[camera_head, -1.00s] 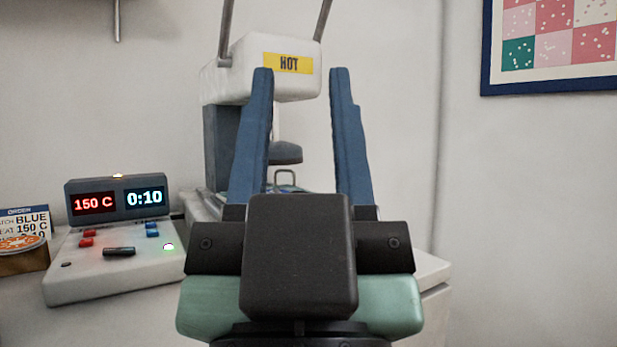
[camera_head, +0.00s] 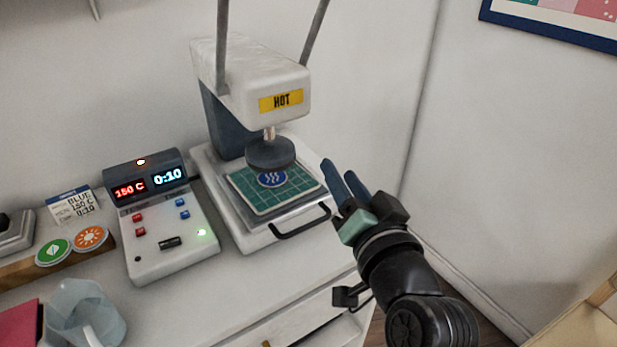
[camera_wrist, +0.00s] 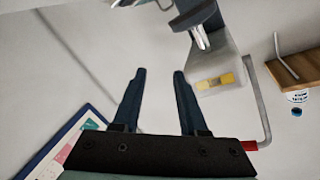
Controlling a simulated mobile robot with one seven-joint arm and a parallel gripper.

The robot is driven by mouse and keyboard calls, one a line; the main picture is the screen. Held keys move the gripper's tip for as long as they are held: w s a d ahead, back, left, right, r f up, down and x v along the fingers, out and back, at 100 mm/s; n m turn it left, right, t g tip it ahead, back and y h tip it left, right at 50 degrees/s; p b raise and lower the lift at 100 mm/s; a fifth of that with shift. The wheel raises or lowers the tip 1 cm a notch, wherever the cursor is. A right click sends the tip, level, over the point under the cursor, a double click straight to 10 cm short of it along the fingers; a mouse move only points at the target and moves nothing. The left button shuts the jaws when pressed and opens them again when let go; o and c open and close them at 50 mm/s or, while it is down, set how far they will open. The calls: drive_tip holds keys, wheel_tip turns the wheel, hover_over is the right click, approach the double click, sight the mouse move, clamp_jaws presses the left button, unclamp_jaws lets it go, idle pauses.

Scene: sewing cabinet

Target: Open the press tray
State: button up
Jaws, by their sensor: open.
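The heat press (camera_head: 250,75) stands on the white cabinet top in the head view, with a yellow HOT label on its head. Its tray (camera_head: 235,208) is at the base under the round dark platen (camera_head: 270,153). A green gridded mat with a round blue patch lies on the tray. The dark tray handle (camera_head: 300,222) sticks out at the front. My gripper (camera_head: 346,180) is open and empty, to the right of the tray and apart from the handle. In the wrist view the open fingers (camera_wrist: 158,95) have nothing between them, and the press head (camera_wrist: 215,80) shows beyond.
A control box (camera_head: 165,225) reading 150 C and 0:10 stands left of the press. An order card (camera_head: 72,205), round tokens (camera_head: 90,237) and a clear cup (camera_head: 85,315) are further left. The wall is close behind and right. A drawer front (camera_head: 310,325) lies below.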

wheel_tip(320, 180, down, 4)
drive_tip(key=s+d+m+g+y+p, duration=0.1)
drive_tip(key=s+d+m+g+p, duration=0.15)
drive_tip(key=p, duration=0.25)
drive_tip(key=m+y+p, duration=0.3)
drive_tip(key=m+p, duration=0.2)
drive_tip(key=p, duration=0.1)
approach(311, 226)
drive_tip(key=shift+g, duration=0.45)
drive_tip(key=x, duration=0.7)
drive_tip(key=b+x, duration=0.1)
drive_tip(key=x, duration=0.2)
drive_tip(key=shift+w+r, duration=0.25)
clamp_jaws()
